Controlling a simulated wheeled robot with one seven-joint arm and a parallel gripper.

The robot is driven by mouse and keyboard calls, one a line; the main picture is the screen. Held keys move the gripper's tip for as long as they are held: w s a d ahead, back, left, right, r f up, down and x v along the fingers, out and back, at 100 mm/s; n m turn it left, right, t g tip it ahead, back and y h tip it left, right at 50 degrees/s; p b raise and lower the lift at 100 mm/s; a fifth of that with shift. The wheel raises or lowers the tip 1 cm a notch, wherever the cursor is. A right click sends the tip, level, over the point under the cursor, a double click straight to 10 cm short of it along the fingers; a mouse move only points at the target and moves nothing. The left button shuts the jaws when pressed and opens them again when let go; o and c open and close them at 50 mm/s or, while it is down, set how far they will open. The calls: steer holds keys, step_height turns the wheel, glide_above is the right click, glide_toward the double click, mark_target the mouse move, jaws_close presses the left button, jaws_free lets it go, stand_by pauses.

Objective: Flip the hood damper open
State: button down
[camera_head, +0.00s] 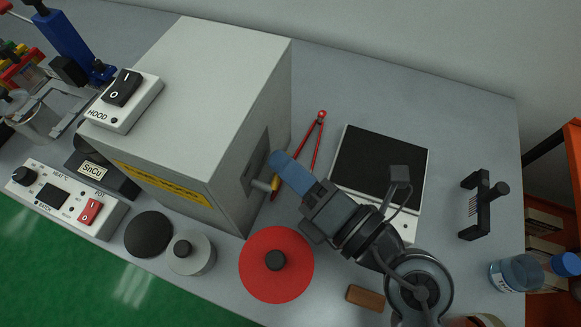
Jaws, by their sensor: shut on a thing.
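The hood is a large grey box (205,95) with a yellow label on its front. On its right side is a dark recessed plate (257,163) with a short grey stub (261,185) sticking out low on it. My gripper (318,200) is to the right of this side, shut on a blue flat handle (289,170). The handle reaches from the jaws up and left toward the plate. It looks like the damper's handle, but I cannot see how it joins the box. The jaws hide its near end.
Red dividers (317,135) lie behind the handle, by a dark-topped plate (380,165) under my arm. A red disc (277,265) lies in front. A HOOD switch (124,95) sits on the box top. A black stand (478,205) and a jar (515,273) are at right.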

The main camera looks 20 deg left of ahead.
steer(key=n+y+b, duration=0.1)
steer(key=n+b, duration=0.3)
steer(key=s+r+n+y+b, duration=0.1)
steer(key=n+b, duration=0.1)
steer(key=shift+d+y, duration=0.1)
steer(key=shift+y, duration=0.2)
steer(key=shift+s, duration=0.1)
stand_by(0.3)
steer(key=c, duration=1.2)
jaws_free()
steer(key=shift+r, duration=0.1)
step_height(320, 180, up, 4)
steer(key=shift+r+p, duration=0.1)
steer(key=shift+p, duration=0.45)
steer(key=d+r, duration=0.2)
steer(key=d, duration=0.2)
steer(key=d+r, duration=0.2)
steer(key=d, duration=0.1)
steer(key=s+d+r, duration=0.1)
steer(key=d+r, duration=0.1)
steer(key=d, duration=0.2)
steer(key=shift+d+r, duration=0.3)
steer(key=shift+r, duration=0.1)
steer(key=shift+o, duration=0.2)
